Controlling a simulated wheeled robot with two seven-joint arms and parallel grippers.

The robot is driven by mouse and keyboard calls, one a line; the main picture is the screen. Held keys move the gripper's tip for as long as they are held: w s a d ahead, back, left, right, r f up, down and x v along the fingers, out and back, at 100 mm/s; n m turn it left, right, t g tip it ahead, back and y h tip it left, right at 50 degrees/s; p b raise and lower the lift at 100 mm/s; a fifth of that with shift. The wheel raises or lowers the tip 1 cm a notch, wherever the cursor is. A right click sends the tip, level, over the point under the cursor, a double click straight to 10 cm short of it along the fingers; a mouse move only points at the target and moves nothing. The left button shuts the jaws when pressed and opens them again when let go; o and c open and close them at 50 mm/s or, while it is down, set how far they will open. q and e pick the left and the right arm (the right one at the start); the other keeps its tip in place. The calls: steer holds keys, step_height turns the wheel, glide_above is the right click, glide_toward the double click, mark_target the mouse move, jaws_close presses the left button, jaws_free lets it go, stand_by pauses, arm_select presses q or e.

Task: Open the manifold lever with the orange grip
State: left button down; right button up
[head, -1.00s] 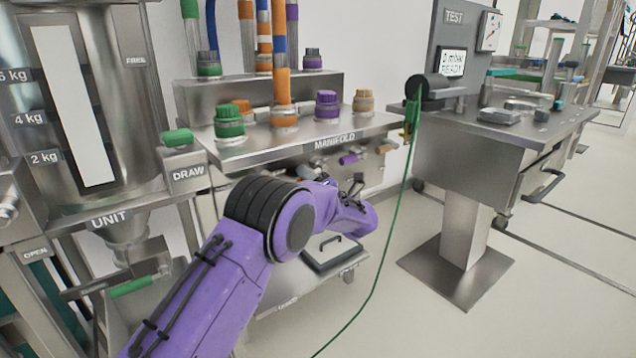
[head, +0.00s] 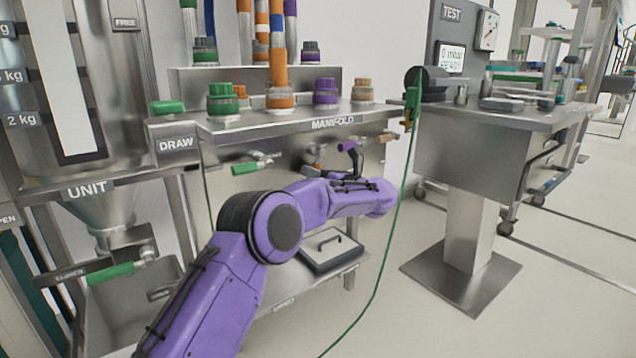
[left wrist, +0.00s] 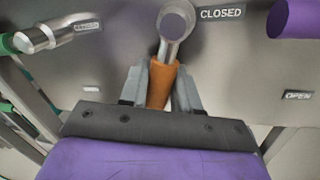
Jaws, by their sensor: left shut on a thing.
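The manifold (head: 262,128) is a steel bench with valve levers on its front face. In the left wrist view the orange grip (left wrist: 163,84) hangs from a metal lever hub (left wrist: 175,25), with a CLOSED label (left wrist: 221,13) to the right of the hub. My left gripper (left wrist: 163,88) has one finger on each side of the orange grip and is shut on it. In the head view my left gripper (head: 322,170) is at the manifold's front, small and partly hidden by my purple arm; the orange grip is not clear there. My right gripper is not in view.
A green-gripped lever (head: 243,168) is left of my gripper and a purple-gripped one (head: 347,147) is just right of it. A green hose (head: 395,220) hangs near my wrist. The test bench (head: 455,145) stands to the right.

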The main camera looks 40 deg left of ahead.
arm_select(q)
steer(key=shift+w+d+f+n+b, duration=0.1)
steer(key=shift+w+f+n+b, duration=0.4)
steer(key=shift+n, duration=0.3)
steer(key=shift+w+r+n+b, duration=0.1)
steer(key=shift+r+n+b, duration=0.05)
steer(key=shift+n+b, duration=0.4)
steer(key=shift+w+d+r+n+h, duration=0.15)
steer(key=shift+w+n+h, duration=0.15)
steer(key=shift+n, duration=0.15)
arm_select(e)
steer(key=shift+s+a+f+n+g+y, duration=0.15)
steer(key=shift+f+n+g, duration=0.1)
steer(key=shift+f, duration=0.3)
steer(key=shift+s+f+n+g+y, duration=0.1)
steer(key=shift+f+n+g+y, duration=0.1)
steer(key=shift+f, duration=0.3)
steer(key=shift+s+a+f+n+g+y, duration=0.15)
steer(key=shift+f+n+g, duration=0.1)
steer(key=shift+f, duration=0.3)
arm_select(q)
steer(key=c, duration=1)
jaws_free()
steer(key=shift+o, duration=0.2)
